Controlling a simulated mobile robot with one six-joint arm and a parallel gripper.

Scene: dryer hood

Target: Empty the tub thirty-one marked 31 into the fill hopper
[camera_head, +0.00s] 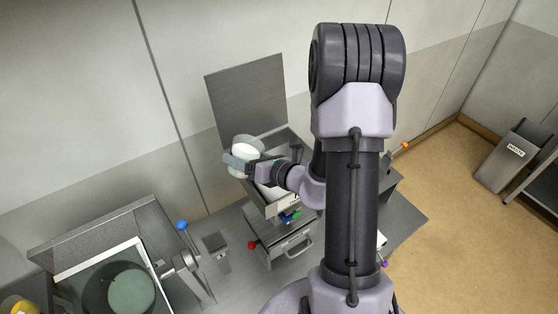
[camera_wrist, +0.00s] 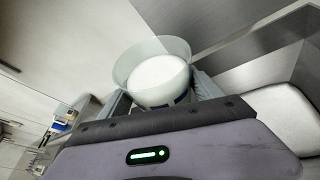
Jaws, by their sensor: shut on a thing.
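A pale, translucent round tub (camera_head: 243,148) with white contents is held in my gripper (camera_head: 240,163). In the wrist view the tub (camera_wrist: 128,65) sits between the two fingers of my gripper (camera_wrist: 161,96), and the white material fills much of it. The tub looks roughly upright in the head view. No number can be read on it. Below and right of it stands an open metal box (camera_head: 272,209) with a raised flat lid (camera_head: 247,95) behind; it may be the fill hopper, but my arm hides part of it.
A drawer unit (camera_head: 290,246) with a red knob (camera_head: 252,245) stands below the box. A lever with a blue knob (camera_head: 182,225) is at left, beside a white-edged box holding a green disc (camera_head: 131,292).

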